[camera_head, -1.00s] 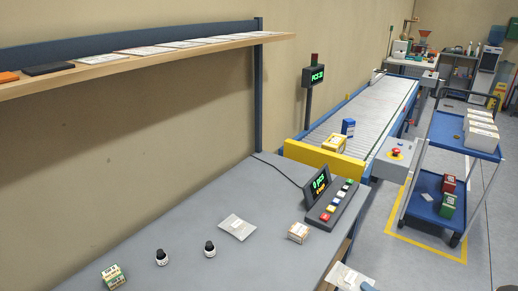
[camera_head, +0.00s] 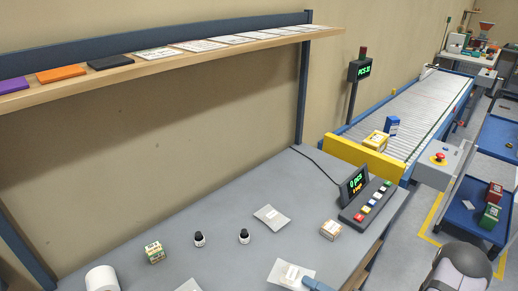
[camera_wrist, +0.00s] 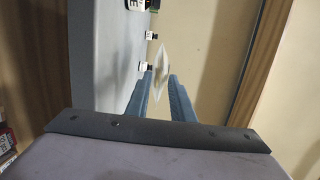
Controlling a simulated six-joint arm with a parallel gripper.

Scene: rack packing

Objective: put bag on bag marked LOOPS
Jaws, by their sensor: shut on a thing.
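My gripper (camera_wrist: 160,98) has two blue fingers, shut on a pale flat bag (camera_wrist: 161,66) that shows edge-on in the wrist view. In the head view the held bag (camera_head: 288,274) has a white label and appears above the front of the grey bench, with a blue finger (camera_head: 318,284) at its right corner. Another pale bag (camera_head: 272,218) with a label lies flat on the bench, farther back and apart from the held one. The lettering on both labels is too small to read.
Two dark bottles (camera_head: 199,239) (camera_head: 244,236) and a green-yellow box (camera_head: 154,252) stand left of the lying bag. A small carton (camera_head: 330,230) and a button console (camera_head: 366,200) are to its right. A white roll (camera_head: 101,279) stands front left. A shelf (camera_head: 200,54) runs above.

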